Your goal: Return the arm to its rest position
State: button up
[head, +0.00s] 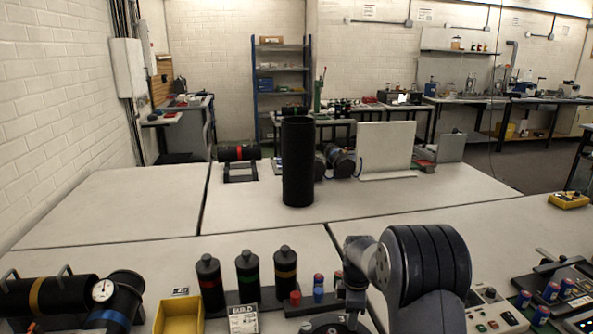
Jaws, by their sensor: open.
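My arm (425,262) rises at the lower right of the head view, with a large black ribbed joint and grey links. My gripper (350,308) hangs below the wrist at the bottom edge, small and partly cut off. I see nothing held in it. It is near a few small red and blue capped pieces (318,288) on the front table. A tall black cylinder (297,160) stands upright on the table behind, well apart from the gripper.
A gauge (102,290) and dark cylinders sit far left. A control box (492,312) is at right.

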jog(key=shift+n, duration=1.6)
jog(key=shift+p, duration=0.3)
